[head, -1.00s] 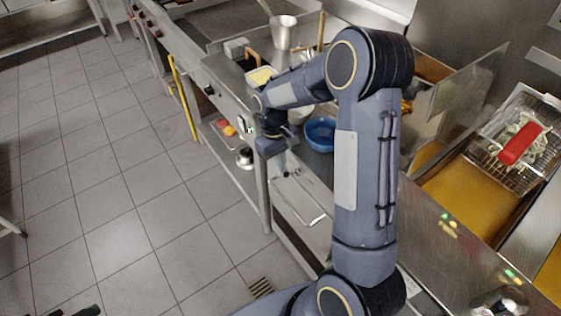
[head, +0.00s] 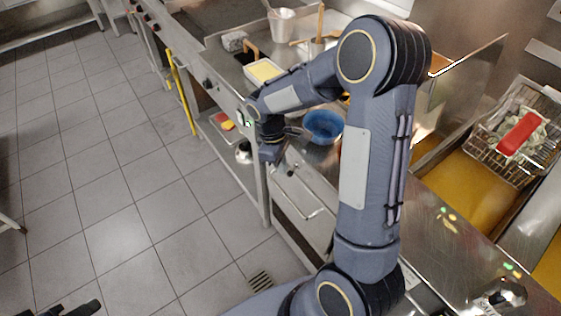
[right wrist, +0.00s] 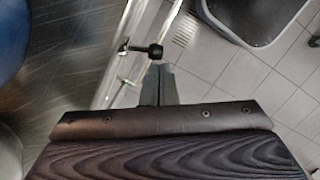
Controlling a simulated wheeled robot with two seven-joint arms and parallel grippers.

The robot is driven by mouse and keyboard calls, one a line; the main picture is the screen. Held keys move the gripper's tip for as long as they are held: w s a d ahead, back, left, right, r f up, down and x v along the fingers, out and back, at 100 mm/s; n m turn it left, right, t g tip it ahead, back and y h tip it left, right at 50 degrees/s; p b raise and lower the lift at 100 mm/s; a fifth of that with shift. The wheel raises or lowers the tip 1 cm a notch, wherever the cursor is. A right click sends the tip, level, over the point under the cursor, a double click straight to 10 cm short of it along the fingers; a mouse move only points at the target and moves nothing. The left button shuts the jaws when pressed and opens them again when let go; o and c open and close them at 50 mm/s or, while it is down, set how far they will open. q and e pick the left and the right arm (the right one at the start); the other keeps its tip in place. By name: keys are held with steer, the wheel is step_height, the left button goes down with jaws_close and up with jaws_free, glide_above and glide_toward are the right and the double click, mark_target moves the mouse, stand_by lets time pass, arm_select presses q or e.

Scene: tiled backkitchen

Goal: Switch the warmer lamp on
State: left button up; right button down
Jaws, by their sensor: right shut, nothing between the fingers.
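The warmer lamp itself is not in clear view. Warm bright light falls on the upright steel panel (head: 470,56) behind my right arm in the head view. My right gripper (head: 283,163) is low at the counter's front edge, shut and empty. In the right wrist view my right gripper's fingertips (right wrist: 162,70) are just below a small black-ended lever (right wrist: 153,51) on the steel front. I cannot tell whether they touch, or whether this lever is the lamp's switch. My left gripper is not clearly seen.
A blue bowl (head: 323,126) stands on the counter behind my right gripper. A yellow-filled tray (head: 263,71) and a metal pot (head: 282,21) stand farther back.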

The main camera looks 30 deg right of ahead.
steer(key=shift+w+d, duration=0.1)
steer(key=shift+w, duration=0.05)
steer(key=shift+w+d, duration=0.5)
steer(key=shift+r+p, duration=0.1)
steer(key=shift+p, duration=0.2)
step_height(320, 180, up, 10)
steer(key=w+a+p, duration=0.1)
steer(key=p, duration=0.6)
steer(key=shift+w+a, duration=0.15)
steer(key=shift+w, duration=0.05)
